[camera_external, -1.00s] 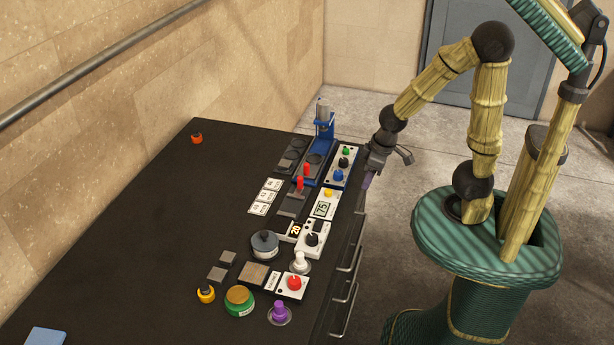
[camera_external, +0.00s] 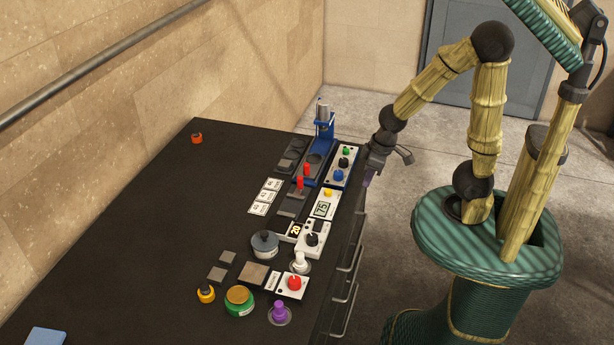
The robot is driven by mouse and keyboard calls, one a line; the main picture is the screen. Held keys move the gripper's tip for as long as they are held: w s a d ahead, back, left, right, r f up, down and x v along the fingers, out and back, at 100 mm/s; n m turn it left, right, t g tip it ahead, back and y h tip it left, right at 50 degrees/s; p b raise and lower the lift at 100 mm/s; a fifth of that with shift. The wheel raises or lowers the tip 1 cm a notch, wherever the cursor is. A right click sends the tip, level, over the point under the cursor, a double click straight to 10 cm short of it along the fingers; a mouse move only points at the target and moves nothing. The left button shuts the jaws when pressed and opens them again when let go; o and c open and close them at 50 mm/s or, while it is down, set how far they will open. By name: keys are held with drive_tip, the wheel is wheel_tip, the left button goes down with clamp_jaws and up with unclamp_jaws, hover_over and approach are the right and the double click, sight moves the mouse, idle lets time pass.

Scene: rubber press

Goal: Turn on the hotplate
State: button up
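No readable label tells which unit is the hotplate. One white control box with a black knob (camera_external: 312,239) sits by a small display reading about 20 (camera_external: 295,230). Another white box with a red knob (camera_external: 294,284) stands beside a flat grey-brown square plate (camera_external: 254,273) near the front of the black bench.
The black bench (camera_external: 130,235) is mostly clear on its left. A blue press (camera_external: 324,130), a unit reading about 75 (camera_external: 323,207), a grey pot (camera_external: 265,243), a white joystick-like piece (camera_external: 300,262), a green-gold round container (camera_external: 239,300) and a purple knob (camera_external: 279,312) crowd the right side.

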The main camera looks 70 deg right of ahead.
drive_tip(key=shift+w, duration=0.1)
clamp_jaws()
drive_tip(key=w+n+g+y+p, duration=0.2)
drive_tip(key=w+n+y+p, duration=0.5)
drive_tip(key=w+n, duration=0.5)
drive_tip(key=a+r+n+p, duration=0.1)
drive_tip(key=n, duration=0.5)
drive_tip(key=shift+g, duration=0.3)
drive_tip(key=shift+f, duration=0.1)
